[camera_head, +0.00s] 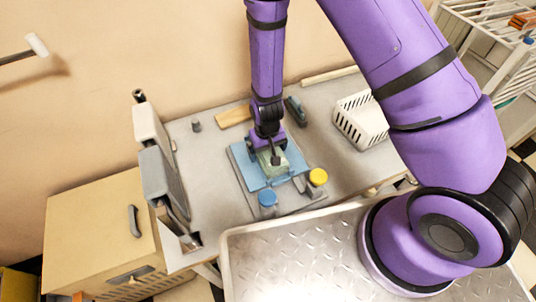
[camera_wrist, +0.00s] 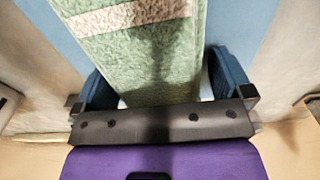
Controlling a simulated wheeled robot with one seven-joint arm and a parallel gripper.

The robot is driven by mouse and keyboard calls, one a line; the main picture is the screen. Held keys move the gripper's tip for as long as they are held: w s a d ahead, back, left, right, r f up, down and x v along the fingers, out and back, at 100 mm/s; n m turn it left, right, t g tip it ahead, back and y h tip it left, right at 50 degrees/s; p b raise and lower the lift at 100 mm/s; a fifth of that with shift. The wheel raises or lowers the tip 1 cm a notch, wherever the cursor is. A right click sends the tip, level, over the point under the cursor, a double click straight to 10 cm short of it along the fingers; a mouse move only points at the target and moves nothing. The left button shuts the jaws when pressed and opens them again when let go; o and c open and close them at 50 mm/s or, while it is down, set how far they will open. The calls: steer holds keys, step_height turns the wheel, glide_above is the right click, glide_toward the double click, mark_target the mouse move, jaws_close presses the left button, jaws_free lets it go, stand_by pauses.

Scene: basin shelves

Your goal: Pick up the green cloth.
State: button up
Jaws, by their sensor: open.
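The green cloth (camera_head: 277,169) lies on a blue mat (camera_head: 244,171) on the grey worktop, directly under my gripper (camera_head: 271,158). In the wrist view the cloth (camera_wrist: 140,55) is fuzzy, with a pale stripe, and runs up the middle of the picture. My gripper (camera_wrist: 162,82) is open there, with one finger on each side of the cloth. The fingers look apart from its edges. In the head view my gripper hides part of the cloth, and I cannot tell how far the fingertips are above the mat.
A white basket (camera_head: 361,119) is to the right. A dark brush-like object (camera_head: 295,110) and a wooden board (camera_head: 233,116) lie behind. Grey upright panels (camera_head: 163,176) stand at left.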

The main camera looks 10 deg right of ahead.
steer(key=shift+f, duration=0.15)
steer(key=c, duration=1)
steer(key=shift+c, duration=0.2)
